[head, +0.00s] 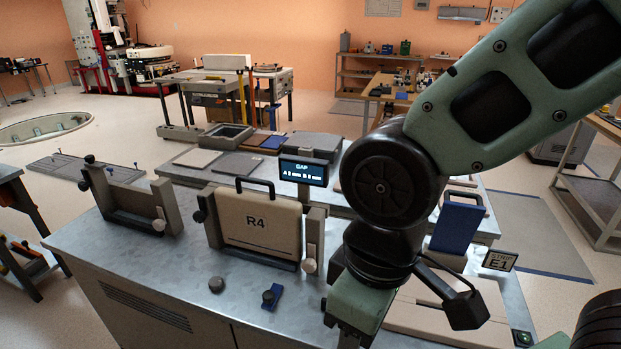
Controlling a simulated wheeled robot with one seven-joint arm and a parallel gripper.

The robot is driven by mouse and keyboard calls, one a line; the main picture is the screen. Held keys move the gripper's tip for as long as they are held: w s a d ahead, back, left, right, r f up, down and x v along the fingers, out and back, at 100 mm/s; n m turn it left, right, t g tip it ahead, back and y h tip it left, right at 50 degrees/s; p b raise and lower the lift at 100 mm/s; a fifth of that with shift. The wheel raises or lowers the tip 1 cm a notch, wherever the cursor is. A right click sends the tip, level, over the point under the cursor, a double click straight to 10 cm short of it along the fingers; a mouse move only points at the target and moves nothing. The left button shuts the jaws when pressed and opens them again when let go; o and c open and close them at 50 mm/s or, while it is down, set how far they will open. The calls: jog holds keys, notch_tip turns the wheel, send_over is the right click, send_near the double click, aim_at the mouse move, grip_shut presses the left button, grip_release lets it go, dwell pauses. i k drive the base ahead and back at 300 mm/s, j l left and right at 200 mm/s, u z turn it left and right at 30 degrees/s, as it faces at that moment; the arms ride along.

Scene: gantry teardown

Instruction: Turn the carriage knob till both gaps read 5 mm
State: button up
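A small display (303,172) headed GAP stands behind the R4 panel. Its small text appears to read A 2 mm and B 8 mm. The cream R4 panel (262,228) stands upright in a grey frame, with a dark knob (199,216) at its left and a pale knob (309,266) at its right. A black knob on a blue base (270,297) and a grey round knob (216,284) are on the bench in front. I cannot tell which is the carriage knob. My gripper's end (350,325) is at the bottom edge, right of these; its fingertips are not clearly visible.
An empty frame (170,205) stands left on the metal bench (120,262). The bench's front left is clear.

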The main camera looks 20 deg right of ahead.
aim_at(215, 283)
jog(key=i+j, duration=0.1)
jog(key=j, duration=0.8)
jog(key=i+j, duration=0.15)
jog(key=j, duration=0.3)
